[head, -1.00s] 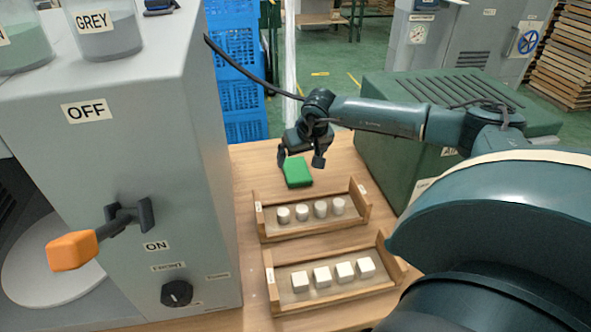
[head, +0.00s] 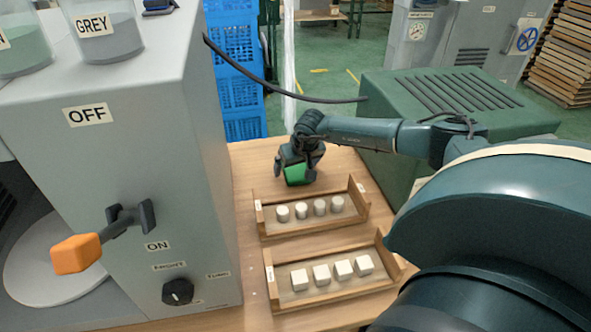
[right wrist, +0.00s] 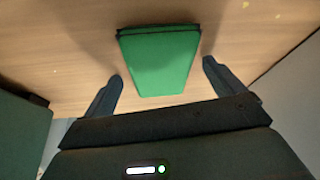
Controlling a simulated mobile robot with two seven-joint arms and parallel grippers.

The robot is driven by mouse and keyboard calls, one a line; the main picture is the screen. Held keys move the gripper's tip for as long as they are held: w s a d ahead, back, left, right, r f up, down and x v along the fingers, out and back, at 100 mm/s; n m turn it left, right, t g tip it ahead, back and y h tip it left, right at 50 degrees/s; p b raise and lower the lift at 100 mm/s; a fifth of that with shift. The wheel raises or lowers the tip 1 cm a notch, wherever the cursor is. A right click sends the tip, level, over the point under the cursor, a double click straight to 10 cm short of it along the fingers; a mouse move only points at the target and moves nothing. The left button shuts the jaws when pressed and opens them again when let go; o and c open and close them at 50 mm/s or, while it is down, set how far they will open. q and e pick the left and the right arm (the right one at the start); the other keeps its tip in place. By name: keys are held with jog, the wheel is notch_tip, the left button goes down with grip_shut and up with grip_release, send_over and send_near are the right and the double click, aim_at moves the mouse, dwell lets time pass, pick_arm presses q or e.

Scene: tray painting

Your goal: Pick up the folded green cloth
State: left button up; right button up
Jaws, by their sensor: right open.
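The folded green cloth (head: 297,175) lies on the wooden table behind the two trays. My right gripper (head: 297,172) is low over it and partly covers it in the head view. In the right wrist view the cloth (right wrist: 158,62) lies between and a little beyond the two open fingers of the right gripper (right wrist: 163,85). Bare gaps show between the cloth and each finger, and nothing is held. My left gripper is not in view.
A wooden tray (head: 262,222) with several white cylinders stands just in front of the cloth. A second tray (head: 272,290) with several white cubes is nearer. A grey machine (head: 215,200) with an orange-handled lever (head: 75,254) stands left. A green ribbed box (head: 440,95) stands right.

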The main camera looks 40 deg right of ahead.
aim_at(297, 168)
jog(key=shift+f+b, duration=0.2)
jog(key=shift+b, duration=0.1)
jog(key=c, duration=1.1)
jog(key=shift+r, duration=0.1)
jog(key=shift+r+p, duration=0.25)
jog(key=shift+p, duration=0.15)
notch_tip(297, 168, up, 10)
jog(key=shift+f+b, duration=0.1)
jog(key=shift+b, duration=0.4)
